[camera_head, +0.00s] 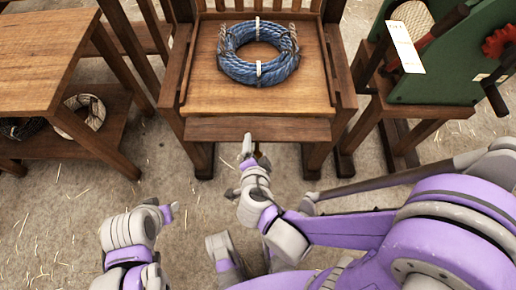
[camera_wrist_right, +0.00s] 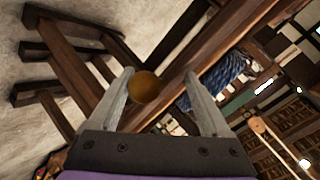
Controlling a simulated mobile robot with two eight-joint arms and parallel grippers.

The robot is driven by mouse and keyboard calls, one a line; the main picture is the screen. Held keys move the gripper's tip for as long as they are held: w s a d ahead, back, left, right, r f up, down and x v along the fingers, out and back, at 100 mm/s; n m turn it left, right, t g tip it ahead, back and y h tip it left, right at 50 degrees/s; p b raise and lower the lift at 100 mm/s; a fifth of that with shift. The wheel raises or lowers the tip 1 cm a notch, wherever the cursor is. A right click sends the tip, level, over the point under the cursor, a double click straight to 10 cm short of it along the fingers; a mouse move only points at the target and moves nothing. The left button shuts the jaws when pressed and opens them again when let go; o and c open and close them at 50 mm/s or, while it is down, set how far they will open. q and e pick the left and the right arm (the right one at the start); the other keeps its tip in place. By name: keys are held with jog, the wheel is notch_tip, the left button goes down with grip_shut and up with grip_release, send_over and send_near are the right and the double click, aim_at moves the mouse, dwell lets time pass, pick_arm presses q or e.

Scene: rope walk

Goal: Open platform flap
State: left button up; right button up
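The wooden platform (camera_head: 205,97) stands at the top middle of the head view with a coil of blue rope (camera_head: 240,70) lying on it. A narrow wooden board, seemingly the flap (camera_head: 215,130), runs along its front edge. My right gripper (camera_head: 253,150) is at the middle of that board. In the right wrist view a round brass-coloured knob (camera_wrist_right: 147,87) shows between the spread fingers of the right gripper (camera_wrist_right: 160,84), closer to the left finger. I cannot tell whether a finger touches it. My left gripper (camera_head: 172,210) is low, away from the platform; its fingers are unclear.
A wooden table (camera_head: 40,60) with a lower shelf stands at left, with a pale coil (camera_head: 88,112) on the shelf. At right a green machine (camera_head: 445,70) with a red knob stands on a wooden stand. The straw-strewn floor (camera_head: 60,215) is open at lower left.

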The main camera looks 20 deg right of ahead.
jog(key=shift+s+d, duration=0.2)
dwell(0.6)
jog(key=p+v, duration=0.3)
jog(key=v, duration=0.8)
jog(key=shift+p, duration=0.35)
jog(key=shift+w, duration=0.1)
